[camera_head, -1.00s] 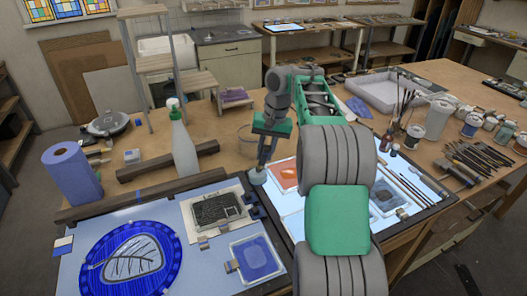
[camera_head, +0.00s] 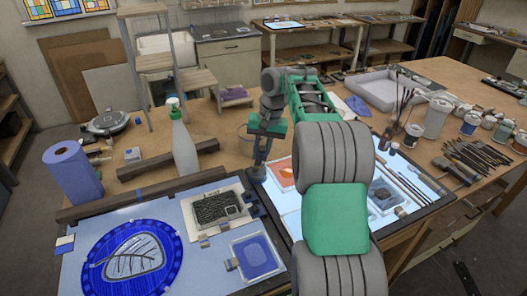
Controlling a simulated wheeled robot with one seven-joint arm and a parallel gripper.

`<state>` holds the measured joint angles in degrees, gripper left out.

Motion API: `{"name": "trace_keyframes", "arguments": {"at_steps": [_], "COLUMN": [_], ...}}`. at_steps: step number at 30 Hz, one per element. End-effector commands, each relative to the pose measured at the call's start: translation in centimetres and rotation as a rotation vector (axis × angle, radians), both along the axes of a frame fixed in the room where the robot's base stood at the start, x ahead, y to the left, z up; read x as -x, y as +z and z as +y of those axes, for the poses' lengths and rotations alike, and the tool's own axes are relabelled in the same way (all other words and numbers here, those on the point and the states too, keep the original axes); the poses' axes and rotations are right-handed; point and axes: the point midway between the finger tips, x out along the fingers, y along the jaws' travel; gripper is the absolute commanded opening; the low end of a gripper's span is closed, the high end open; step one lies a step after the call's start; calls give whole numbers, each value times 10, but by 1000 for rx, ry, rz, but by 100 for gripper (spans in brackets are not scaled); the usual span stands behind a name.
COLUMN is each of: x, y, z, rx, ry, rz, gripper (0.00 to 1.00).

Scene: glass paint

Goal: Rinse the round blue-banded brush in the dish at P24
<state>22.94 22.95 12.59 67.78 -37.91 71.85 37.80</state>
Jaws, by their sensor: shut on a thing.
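My gripper (camera_head: 261,158) points down near the middle, over the gap between the two work panels. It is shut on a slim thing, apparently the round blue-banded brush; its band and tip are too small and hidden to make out. A clear round vessel (camera_head: 244,131) stands on the table just behind and left of my gripper, partly covered by it. I cannot read a P24 mark, so I cannot tell whether this is the dish. Whether the held thing touches anything below is hidden.
The blue round glass piece (camera_head: 103,265) lies at the left, with a dark framed tile (camera_head: 218,208) and a blue-paint tray (camera_head: 256,254) beside it. A spray bottle (camera_head: 183,150) stands left of my gripper. Jars (camera_head: 436,117) and loose brushes (camera_head: 471,157) fill the right.

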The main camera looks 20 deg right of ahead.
Motion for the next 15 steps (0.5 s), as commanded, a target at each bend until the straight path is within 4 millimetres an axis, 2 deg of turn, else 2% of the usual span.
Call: {"name": "trace_keyframes", "arguments": {"at_steps": [8, 15], "x": [0, 0], "y": [2, 1], "z": [-14, -4], "rx": [0, 0], "ry": [-2, 1], "rz": [-1, -1], "gripper": [0, 0]}}
